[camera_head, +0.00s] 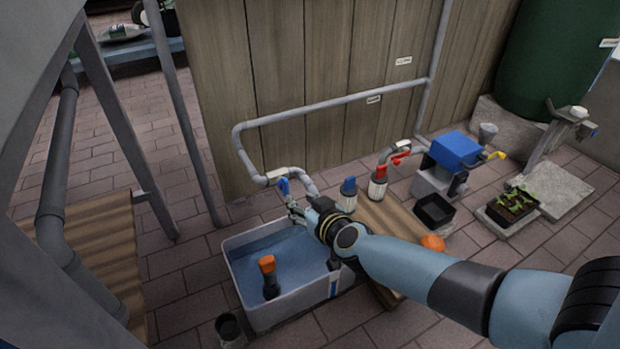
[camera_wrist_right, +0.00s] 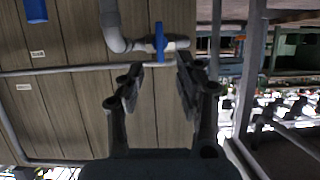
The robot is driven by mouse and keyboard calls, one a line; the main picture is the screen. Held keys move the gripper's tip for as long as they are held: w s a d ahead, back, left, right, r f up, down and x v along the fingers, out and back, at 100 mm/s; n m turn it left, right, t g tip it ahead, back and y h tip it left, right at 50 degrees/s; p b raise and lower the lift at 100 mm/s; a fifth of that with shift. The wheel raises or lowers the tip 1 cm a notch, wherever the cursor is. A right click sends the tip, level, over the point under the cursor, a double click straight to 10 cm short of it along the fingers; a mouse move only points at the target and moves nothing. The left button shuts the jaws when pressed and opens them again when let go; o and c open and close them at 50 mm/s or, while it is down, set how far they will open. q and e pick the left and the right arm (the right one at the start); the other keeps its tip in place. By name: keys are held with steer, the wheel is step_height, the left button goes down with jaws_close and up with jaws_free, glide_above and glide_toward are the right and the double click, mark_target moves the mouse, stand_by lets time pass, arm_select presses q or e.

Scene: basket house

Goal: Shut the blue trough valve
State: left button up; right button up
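The blue trough valve (camera_head: 283,186) is a small blue lever on the grey pipe above the trough's back edge. In the right wrist view the blue lever (camera_wrist_right: 160,42) lies across the pipe (camera_wrist_right: 128,44), just beyond the fingertips. The trough (camera_head: 304,313) has pale walls and a blue inside. My right gripper (camera_head: 296,211) is just below and in front of the lever. In the right wrist view my right gripper (camera_wrist_right: 159,76) is open and empty, its fingers apart on either side of the lever's line, not visibly touching it. My left gripper is out of view.
A red valve (camera_head: 400,158) sits on the pipe farther right. Blue-topped (camera_head: 348,188) and red-topped (camera_head: 377,184) containers stand near the wooden fence (camera_head: 310,60). An orange-topped object (camera_head: 268,275) is inside the trough. A blue-topped machine (camera_head: 456,150) stands right.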

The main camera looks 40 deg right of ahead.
steer(key=shift+v, duration=1.75)
